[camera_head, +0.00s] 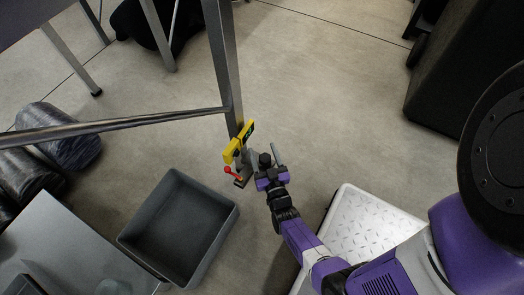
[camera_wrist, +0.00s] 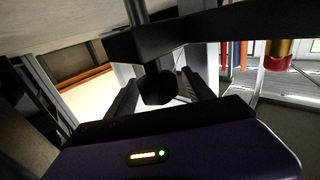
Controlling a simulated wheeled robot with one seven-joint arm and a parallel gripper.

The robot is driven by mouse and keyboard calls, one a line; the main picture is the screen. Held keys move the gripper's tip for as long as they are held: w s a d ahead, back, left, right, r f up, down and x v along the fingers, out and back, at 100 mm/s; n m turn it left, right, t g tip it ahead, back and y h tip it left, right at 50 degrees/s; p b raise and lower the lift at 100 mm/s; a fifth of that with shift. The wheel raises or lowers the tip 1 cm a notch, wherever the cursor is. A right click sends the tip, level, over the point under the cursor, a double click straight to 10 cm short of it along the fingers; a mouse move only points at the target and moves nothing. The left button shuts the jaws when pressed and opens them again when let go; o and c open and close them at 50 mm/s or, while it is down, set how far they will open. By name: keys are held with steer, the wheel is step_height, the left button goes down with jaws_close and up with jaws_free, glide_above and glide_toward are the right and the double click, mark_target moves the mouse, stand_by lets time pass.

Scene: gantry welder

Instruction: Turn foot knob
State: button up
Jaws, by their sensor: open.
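The metal leg (camera_head: 226,75) of the frame comes down to a foot in the middle of the head view, with a yellow labelled bracket (camera_head: 238,143) and a red-ended lever (camera_head: 229,171) beside it. My gripper (camera_head: 264,168) is at the right side of this foot. In the wrist view a dark rounded knob (camera_wrist: 156,90) on an upright stem appears between the two open fingers of my gripper (camera_wrist: 160,78). I cannot tell whether either finger touches it. My gripper hides part of the foot in the head view.
A grey open bin (camera_head: 178,228) stands on the floor left of the foot. A metal crossbar (camera_head: 120,124) runs left from the leg. A white tread-plate platform (camera_head: 350,225) lies at the lower right. A dark cabinet (camera_head: 465,80) stands at the upper right.

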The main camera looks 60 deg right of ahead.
steer(key=shift+w+d, duration=0.3)
steer(key=shift+w, duration=0.05)
steer(key=shift+c, duration=0.2)
jaws_close()
steer(key=shift+a+n+t+y, duration=0.1)
steer(key=shift+n+t+y, duration=0.3)
